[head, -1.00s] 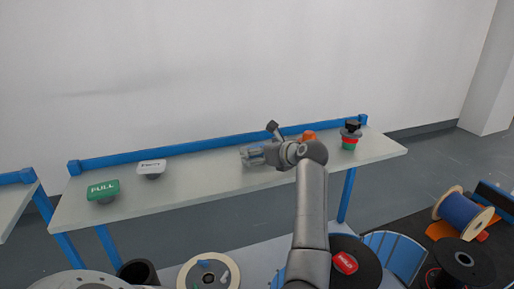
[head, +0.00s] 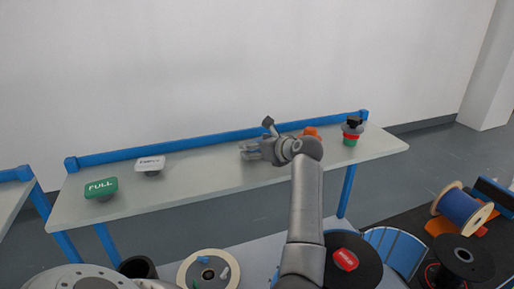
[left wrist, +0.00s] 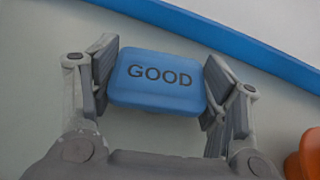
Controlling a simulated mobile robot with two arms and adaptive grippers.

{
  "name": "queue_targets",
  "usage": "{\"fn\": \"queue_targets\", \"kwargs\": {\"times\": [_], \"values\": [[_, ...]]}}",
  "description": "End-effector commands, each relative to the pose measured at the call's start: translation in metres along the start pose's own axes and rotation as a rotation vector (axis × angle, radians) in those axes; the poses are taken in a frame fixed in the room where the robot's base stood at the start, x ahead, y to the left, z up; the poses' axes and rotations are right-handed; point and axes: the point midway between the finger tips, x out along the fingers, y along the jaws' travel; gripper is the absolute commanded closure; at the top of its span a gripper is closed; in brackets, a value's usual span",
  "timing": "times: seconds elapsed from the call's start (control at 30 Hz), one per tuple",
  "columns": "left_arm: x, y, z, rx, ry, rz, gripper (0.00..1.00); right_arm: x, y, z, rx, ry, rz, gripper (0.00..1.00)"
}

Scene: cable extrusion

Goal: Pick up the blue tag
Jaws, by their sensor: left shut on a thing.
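The blue tag (left wrist: 155,82) reads "GOOD" and sits between the two fingers of my left gripper (left wrist: 157,88) in the left wrist view. The finger pads press on its left and right edges. In the head view my left gripper (head: 250,151) is over the middle of the long table (head: 215,175); the tag is mostly hidden there by the fingers. I cannot tell whether the tag is clear of the tabletop. My right gripper is not in view.
A green "FULL" tag (head: 101,187) and a white tag (head: 150,164) stand on the table's left. An orange object (head: 311,132) is just right of the gripper. A stack of black, red and green pieces (head: 352,131) stands farther right. A blue rail (head: 220,143) edges the back.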

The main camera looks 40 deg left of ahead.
Motion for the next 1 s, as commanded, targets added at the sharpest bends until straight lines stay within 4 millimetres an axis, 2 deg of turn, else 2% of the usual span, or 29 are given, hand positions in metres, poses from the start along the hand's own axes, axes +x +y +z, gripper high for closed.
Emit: {"fn": "queue_targets", "kwargs": {"times": [0.17,0.27,0.5,1.0], "values": [[-0.003,0.0,0.007,-0.002,0.003,0.0,0.54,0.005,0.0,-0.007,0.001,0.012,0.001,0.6],[-0.008,-0.001,0.019,-0.005,0.001,-0.001,0.54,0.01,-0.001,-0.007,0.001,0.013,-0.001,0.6],[-0.026,-0.001,0.062,-0.007,0.0,-0.003,0.54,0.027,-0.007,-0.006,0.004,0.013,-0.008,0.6],[-0.064,0.0,0.155,-0.004,0.0,-0.002,0.54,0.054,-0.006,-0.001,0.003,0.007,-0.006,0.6]]}}
